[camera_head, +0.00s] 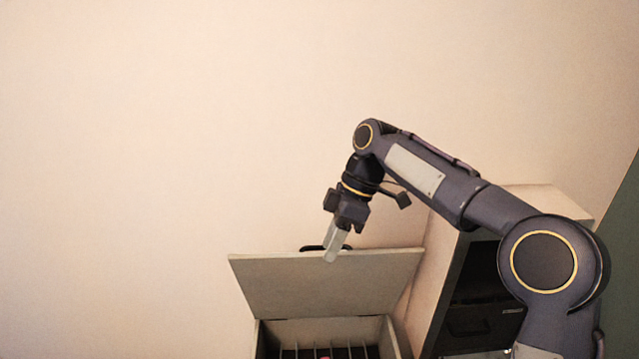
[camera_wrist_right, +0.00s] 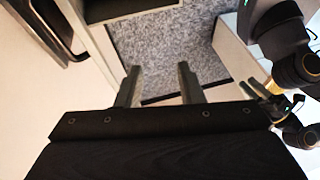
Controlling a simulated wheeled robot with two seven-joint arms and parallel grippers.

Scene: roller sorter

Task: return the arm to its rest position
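My right gripper (camera_head: 337,246) comes in from the right in the head view and points down in front of the raised lid's upper edge. Its pale fingers overlap the lid in the picture; I cannot tell whether they touch it. In the right wrist view the two fingers of the right gripper (camera_wrist_right: 158,88) stand apart with nothing between them, so it is open and empty. My left gripper does not show in the head view.
A pale box (camera_head: 392,337) with several upright dividers stands at the bottom, its lid (camera_head: 325,287) raised. A pale cabinet (camera_head: 440,300) with dark open shelves stands right of it, behind my right arm. Speckled grey floor (camera_wrist_right: 165,45) shows beyond the fingers. The left side shows bare wall.

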